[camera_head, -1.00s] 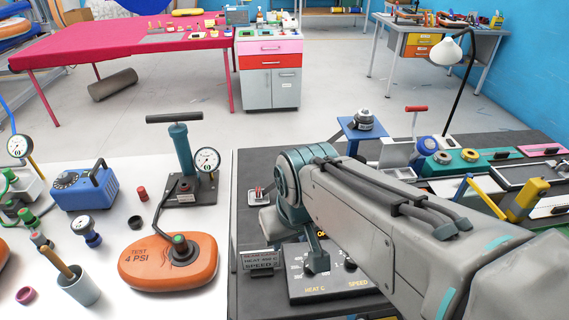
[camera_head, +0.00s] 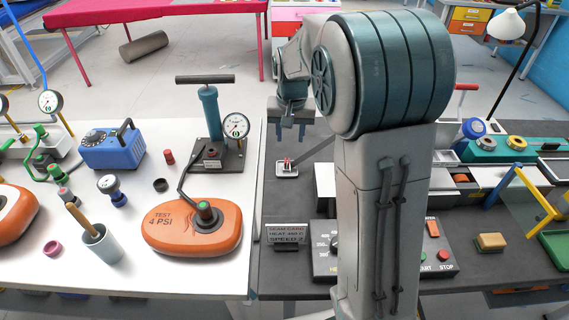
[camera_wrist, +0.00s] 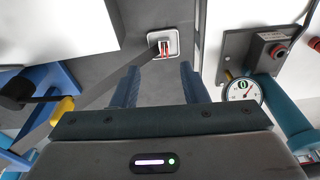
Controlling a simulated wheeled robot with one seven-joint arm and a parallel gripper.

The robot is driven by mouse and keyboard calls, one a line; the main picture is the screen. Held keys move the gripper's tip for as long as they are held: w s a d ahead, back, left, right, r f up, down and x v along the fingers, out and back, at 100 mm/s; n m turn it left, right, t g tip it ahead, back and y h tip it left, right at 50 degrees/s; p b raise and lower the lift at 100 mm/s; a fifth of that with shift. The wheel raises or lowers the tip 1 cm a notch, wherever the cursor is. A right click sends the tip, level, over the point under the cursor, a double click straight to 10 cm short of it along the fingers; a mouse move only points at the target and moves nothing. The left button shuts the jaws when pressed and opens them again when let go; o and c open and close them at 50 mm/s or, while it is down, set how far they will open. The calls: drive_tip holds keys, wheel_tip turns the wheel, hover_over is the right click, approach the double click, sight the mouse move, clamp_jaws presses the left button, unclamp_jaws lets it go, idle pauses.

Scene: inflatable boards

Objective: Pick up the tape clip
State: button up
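What looks like the tape clip (camera_head: 288,164) is a small red and metallic piece on a small white tray (camera_head: 281,173) on the dark bench top. In the wrist view the clip (camera_wrist: 164,48) sits in the white tray (camera_wrist: 176,40), just beyond my fingertips and roughly centred between them. My gripper (camera_wrist: 160,69) has its two blue fingers spread apart with nothing between them. In the head view my gripper (camera_head: 293,130) hangs behind and above the clip, not touching it. A dark strip (camera_wrist: 112,90) runs from near the tray toward the lower left in the wrist view.
A pump with a round gauge (camera_head: 236,126) stands left of the clip. An orange pad (camera_head: 190,232) lies on the white table. A sign (camera_head: 286,234) and control box (camera_head: 325,262) stand in front. A white block (camera_wrist: 60,30) is near the tray.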

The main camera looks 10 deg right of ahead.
drive_tip(key=w+f, duration=0.3)
hover_over(287, 161)
drive_tip(key=s, duration=0.2)
wheel_tip(287, 161, down, 8)
drive_tip(key=shift+w+f+p, duration=0.3)
drive_tip(key=shift+w+f, duration=0.05)
drive_tip(key=shift+f, duration=0.3)
drive_tip(key=shift+w+f+p, duration=0.3)
drive_tip(key=shift+f+p, duration=0.05)
drive_tip(key=shift+f, duration=0.35)
drive_tip(key=shift+w+f+p, duration=0.3)
drive_tip(key=shift+w+f, duration=0.05)
drive_tip(key=shift+f, duration=0.85)
clamp_jaws()
